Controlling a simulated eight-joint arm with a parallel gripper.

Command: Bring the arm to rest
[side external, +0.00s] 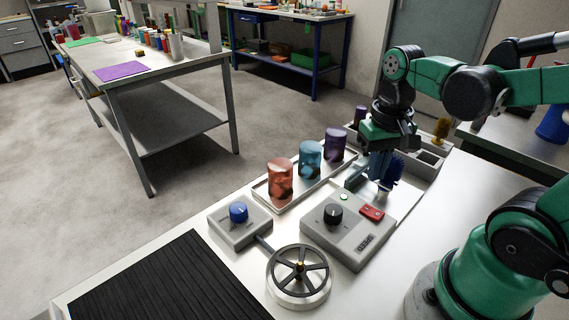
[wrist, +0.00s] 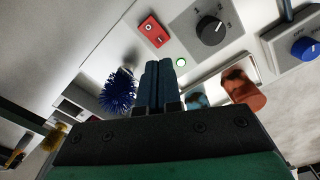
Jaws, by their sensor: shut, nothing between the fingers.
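My gripper (side external: 377,168) is above the white bench, behind the grey control box (side external: 345,247) in the side external view. Its fingers (wrist: 158,82) show side by side in the wrist view, shut and with nothing between them. The control box has a black knob (side external: 332,215), a red switch (side external: 372,212) and a lit green lamp (side external: 344,197). The red switch also shows in the wrist view (wrist: 153,30), beyond the fingertips. A blue bristle brush (side external: 392,171) is close beside the fingers; whether they touch it I cannot tell.
A tray holds red (side external: 279,180), blue (side external: 311,158) and purple (side external: 336,145) canisters left of my gripper. A blue-knob box (side external: 239,220), a handwheel (side external: 299,276) and a black ribbed mat (side external: 160,285) lie nearer the front. A grey compartmented holder (side external: 433,152) stands behind.

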